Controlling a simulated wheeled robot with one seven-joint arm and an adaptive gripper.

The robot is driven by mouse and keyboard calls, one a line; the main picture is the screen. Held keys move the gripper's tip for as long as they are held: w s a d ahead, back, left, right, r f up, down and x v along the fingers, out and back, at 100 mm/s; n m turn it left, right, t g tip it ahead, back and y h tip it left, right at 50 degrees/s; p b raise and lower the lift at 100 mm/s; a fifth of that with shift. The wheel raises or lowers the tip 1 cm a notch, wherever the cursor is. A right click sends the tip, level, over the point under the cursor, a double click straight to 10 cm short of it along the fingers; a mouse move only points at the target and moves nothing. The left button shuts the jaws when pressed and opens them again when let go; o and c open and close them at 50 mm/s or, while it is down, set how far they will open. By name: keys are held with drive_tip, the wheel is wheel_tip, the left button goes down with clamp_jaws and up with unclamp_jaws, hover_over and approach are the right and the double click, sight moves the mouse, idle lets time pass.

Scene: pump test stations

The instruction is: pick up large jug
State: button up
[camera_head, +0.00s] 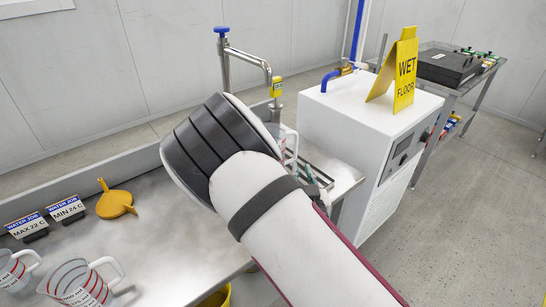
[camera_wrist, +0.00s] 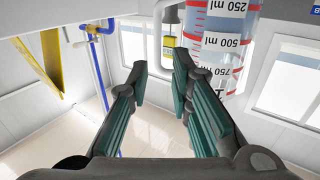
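A clear jug (camera_wrist: 222,45) with red bands and 250, 500 and 750 ml marks fills the upper right of the wrist view. In the head view the same jug (camera_head: 289,146) is mostly hidden behind my arm, near the tap on the steel bench. Its pale handle (camera_wrist: 158,35) appears just beyond my fingertips. Whether a finger touches the jug is unclear. Two other clear jugs, one (camera_head: 80,284) and another (camera_head: 15,270), stand at the bench's left front.
The metal tap (camera_head: 250,58) rises behind my arm. A white machine (camera_head: 350,120) carrying a yellow wet-floor sign (camera_head: 401,76) stands right of the bench. An orange funnel (camera_head: 115,203) and two label signs (camera_head: 67,208) lie left. The bench middle is clear.

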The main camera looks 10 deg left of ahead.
sight(296, 146)
drive_tip(key=b+x, duration=0.1)
drive_tip(key=x, duration=1.2)
drive_tip(key=shift+d+r, duration=0.1)
drive_tip(key=shift+d, duration=0.05)
drive_tip(key=shift+c, duration=0.2)
clamp_jaws()
drive_tip(key=shift+r, duration=0.1)
